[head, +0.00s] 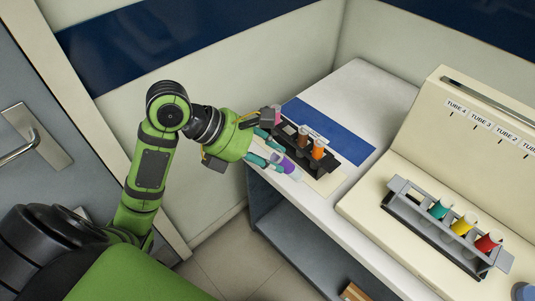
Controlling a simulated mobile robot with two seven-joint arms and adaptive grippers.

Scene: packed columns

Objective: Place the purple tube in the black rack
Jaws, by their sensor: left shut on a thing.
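The purple tube (287,164), pale with a purple band, is tilted at the near left side of the black rack (327,165). My left gripper (273,151) comes in from the left and is shut on the purple tube, whose held end is partly hidden by the fingers. The black rack stands on the white counter and holds a brown tube (303,136) and an orange tube (318,150). The gripper covers the rack's left end. I cannot tell whether the purple tube touches the rack. My right gripper is out of view.
A grey rack (433,228) with teal (440,207), yellow (463,224) and red (488,242) tubes stands on the cream station (375,205) at right, beneath tube labels. A blue stripe (345,137) lies behind the black rack. The counter's back is clear. A door handle (32,135) is at left.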

